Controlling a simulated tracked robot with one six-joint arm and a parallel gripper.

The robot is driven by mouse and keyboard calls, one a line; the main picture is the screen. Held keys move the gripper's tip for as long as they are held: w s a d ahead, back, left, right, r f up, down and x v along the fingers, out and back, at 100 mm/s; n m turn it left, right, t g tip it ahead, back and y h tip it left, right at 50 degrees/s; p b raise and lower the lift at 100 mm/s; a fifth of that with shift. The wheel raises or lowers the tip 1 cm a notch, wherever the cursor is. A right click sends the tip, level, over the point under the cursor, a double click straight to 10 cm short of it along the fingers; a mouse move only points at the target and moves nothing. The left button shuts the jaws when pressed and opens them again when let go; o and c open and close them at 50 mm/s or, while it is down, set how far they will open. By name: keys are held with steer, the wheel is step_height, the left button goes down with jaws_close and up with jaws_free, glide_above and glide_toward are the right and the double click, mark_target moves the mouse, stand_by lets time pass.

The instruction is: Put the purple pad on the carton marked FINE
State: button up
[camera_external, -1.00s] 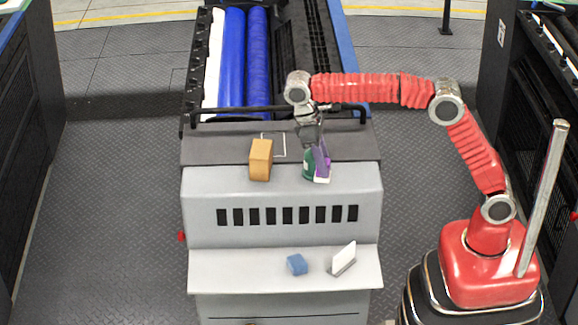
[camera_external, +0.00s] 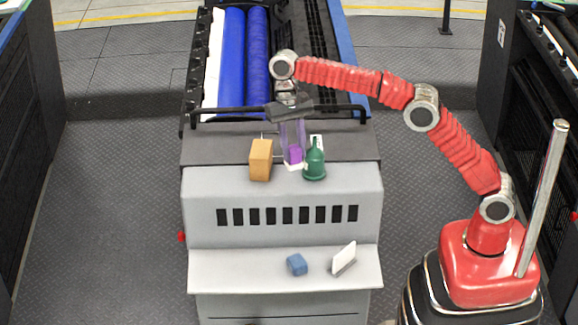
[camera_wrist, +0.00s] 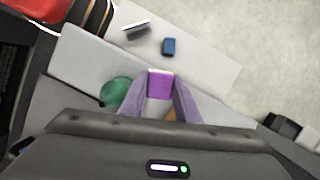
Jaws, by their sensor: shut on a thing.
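The purple pad (camera_external: 295,155), with a white part at its lower edge, is held between the translucent purple fingers of my gripper (camera_external: 293,150). In the wrist view the pad (camera_wrist: 161,84) sits between the fingertips. It hangs over the front of the machine's top, between an orange-tan carton (camera_external: 261,160) on the left and a green bottle on the right. I cannot read a FINE mark on the carton. In the wrist view a bit of orange shows behind a finger, mostly hidden.
A blue block (camera_external: 297,264) and a tilted white plate (camera_external: 343,259) lie on the lower shelf. A black rail (camera_external: 220,110) runs behind the top.

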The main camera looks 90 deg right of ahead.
steer(key=w+m, duration=0.1)
steer(key=m, duration=0.1)
steer(key=w+d+r+m+t, duration=0.1)
steer(key=m, duration=0.1)
steer(key=shift+w+d+r+m, duration=0.1)
steer(key=shift+w+d+m, duration=0.05)
steer(key=shift+w+m, duration=0.2)
steer(key=w+d+m+t, duration=0.1)
steer(key=m, duration=0.1)
steer(key=w+d+r+m+t, duration=0.1)
steer(key=w+m, duration=0.1)
steer(key=m, duration=0.1)
steer(key=w+r+m, duration=0.1)
steer(key=m, duration=0.2)
steer(key=shift+w+d+r+m+t+h, duration=0.25)
steer(key=shift+w+d+t+h, duration=0.05)
steer(key=shift+w+d+t, duration=0.1)
steer(key=m, duration=0.1)
steer(key=w+d+r+m, duration=0.1)
steer(key=m, duration=0.1)
steer(key=w+m+t+h, duration=0.1)
steer(key=shift+d+r, duration=0.2)
steer(key=shift+r, duration=0.05)
steer(key=shift+f, duration=0.2)
glide_above(261, 155)
steer(key=shift+f, duration=2.35)
steer(key=o, duration=1)
steer(key=shift+o, duration=0.2)
